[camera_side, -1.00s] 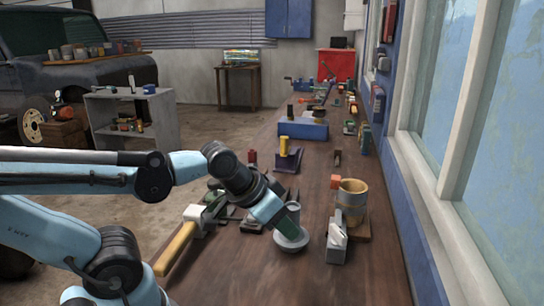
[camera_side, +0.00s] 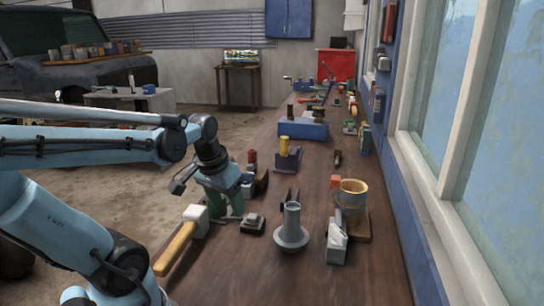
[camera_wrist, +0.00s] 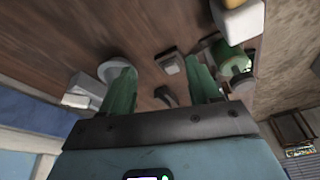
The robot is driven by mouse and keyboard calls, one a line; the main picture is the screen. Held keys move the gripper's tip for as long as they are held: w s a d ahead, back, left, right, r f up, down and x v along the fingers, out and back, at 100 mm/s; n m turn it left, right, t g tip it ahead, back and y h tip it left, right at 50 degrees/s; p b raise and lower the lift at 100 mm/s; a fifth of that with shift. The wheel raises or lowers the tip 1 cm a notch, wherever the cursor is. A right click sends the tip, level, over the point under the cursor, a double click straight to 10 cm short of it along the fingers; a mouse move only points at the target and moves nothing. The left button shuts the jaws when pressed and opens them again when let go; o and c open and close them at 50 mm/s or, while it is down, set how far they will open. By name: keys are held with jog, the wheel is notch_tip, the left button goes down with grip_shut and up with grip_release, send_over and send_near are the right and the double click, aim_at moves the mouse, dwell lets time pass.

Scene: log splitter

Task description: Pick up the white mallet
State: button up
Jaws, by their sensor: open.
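The white mallet lies on the wooden bench at its left edge in the side view. Its pale block head (camera_side: 196,219) points away from the camera and its yellow handle (camera_side: 175,249) toward it. The head also shows at the top right of the wrist view (camera_wrist: 240,20). My gripper (camera_side: 226,206) has green fingers and is just right of and beyond the mallet head in the side view. In the wrist view the fingers (camera_wrist: 162,85) are spread apart with nothing held between them. The mallet lies outside them.
A grey flanged part (camera_side: 291,232) stands right of my gripper, with a small grey block (camera_side: 252,224) nearer. A round green object (camera_wrist: 232,58) lies near the mallet head in the wrist view. A yellow-rimmed cup (camera_side: 353,196) stands farther right. The front right bench is clear.

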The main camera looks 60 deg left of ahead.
aim_at(185, 230)
jog(key=s+a+n+g, duration=0.1)
jog(key=s+a, duration=0.1)
jog(key=s, duration=0.1)
jog(key=s+a+n+g+h, duration=0.1)
jog(key=s+a+n, duration=0.1)
jog(key=s+a, duration=0.1)
jog(key=s+a+n, duration=0.1)
jog(key=s+a, duration=0.1)
jog(key=s, duration=0.1)
jog(key=shift+s+a+g+h, duration=0.1)
jog(key=shift+a+g+h, duration=0.2)
jog(key=shift+g, duration=0.1)
jog(key=shift+f, duration=3.4)
jog(key=shift+w+d+f, duration=0.1)
jog(key=shift+w+f, duration=0.05)
jog(key=shift+f, duration=0.7)
jog(key=shift+w+d+f, duration=0.1)
jog(key=shift+f, duration=1.7)
grip_shut()
